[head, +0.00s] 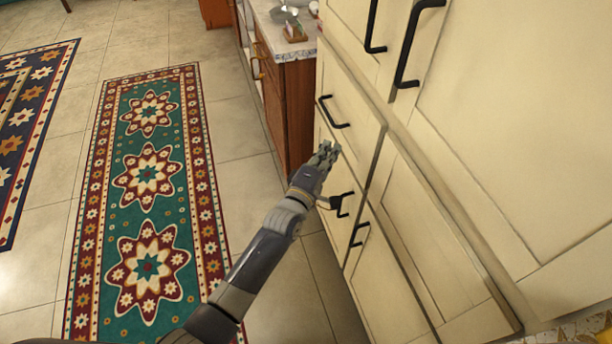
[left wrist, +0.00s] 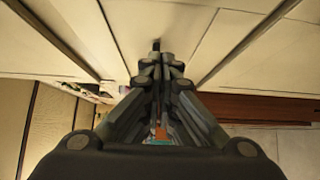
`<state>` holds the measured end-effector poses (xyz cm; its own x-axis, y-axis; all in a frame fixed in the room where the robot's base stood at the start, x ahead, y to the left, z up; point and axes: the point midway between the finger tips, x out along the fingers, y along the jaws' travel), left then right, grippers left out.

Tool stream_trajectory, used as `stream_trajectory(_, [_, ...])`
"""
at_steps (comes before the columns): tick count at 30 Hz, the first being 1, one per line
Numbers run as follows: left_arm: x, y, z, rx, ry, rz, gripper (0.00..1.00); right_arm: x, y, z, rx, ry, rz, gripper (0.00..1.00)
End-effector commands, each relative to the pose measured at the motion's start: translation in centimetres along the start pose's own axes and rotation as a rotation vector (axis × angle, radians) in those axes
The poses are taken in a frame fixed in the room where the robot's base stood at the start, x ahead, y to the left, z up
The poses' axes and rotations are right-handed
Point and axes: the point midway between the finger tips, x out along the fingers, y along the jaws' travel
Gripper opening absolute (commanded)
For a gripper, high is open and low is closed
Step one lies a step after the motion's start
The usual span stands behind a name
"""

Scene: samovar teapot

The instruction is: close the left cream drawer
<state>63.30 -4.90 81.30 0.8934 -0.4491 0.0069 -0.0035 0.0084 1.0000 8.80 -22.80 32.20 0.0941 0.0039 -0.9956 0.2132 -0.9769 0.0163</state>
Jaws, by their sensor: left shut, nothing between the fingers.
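The left cream drawer (head: 352,104) is in the cream cabinet in the head view, with a black bar handle (head: 333,112) on its front. I cannot tell from this angle whether it stands slightly out or flush. My left gripper (head: 329,149) is shut and empty, just below that handle and close to the cream front; contact cannot be told. In the left wrist view the closed fingertips (left wrist: 158,62) point at a cream surface (left wrist: 185,35), with a small dark piece just beyond them. My right gripper is not in view.
Lower cream doors (head: 380,280) with black handles (head: 341,205) stand beside my left forearm. A brown wooden cabinet (head: 299,110) with a light countertop stands beyond. A patterned rug (head: 147,178) lies on open tiled floor to the left.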

Motion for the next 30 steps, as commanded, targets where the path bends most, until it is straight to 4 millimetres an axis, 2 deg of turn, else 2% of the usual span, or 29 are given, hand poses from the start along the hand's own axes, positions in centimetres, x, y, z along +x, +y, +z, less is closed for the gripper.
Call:
stream_trajectory(3, [-1.7, -0.1, 0.1, 0.0, -0.001, -0.003, 0.0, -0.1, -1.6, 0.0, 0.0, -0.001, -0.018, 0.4])
stream_trajectory(5, [-2.5, -0.2, 0.1, 0.0, -0.001, -0.004, 0.0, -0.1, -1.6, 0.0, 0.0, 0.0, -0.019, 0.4])
stream_trajectory(12, [-6.5, -0.2, 0.0, 0.001, 0.0, -0.003, 0.0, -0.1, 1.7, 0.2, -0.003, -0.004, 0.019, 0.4])
stream_trajectory(15, [-7.9, -0.2, -0.1, 0.0, 0.0, -0.004, 0.0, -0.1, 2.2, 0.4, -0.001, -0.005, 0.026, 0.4])
stream_trajectory(19, [-8.9, -0.1, 0.0, 0.001, 0.0, -0.002, 0.0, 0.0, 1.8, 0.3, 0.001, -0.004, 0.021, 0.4])
stream_trajectory(26, [-9.3, -0.2, -0.1, 0.003, 0.0, -0.004, 0.0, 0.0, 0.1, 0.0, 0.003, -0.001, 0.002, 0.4])
stream_trajectory(29, [-9.6, -1.6, -0.3, 0.029, 0.004, -0.034, 0.0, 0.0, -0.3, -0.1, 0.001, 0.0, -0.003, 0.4])
stream_trajectory(30, [-9.9, -3.0, -0.5, 0.055, 0.006, -0.062, 0.0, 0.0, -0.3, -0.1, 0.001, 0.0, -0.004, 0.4])
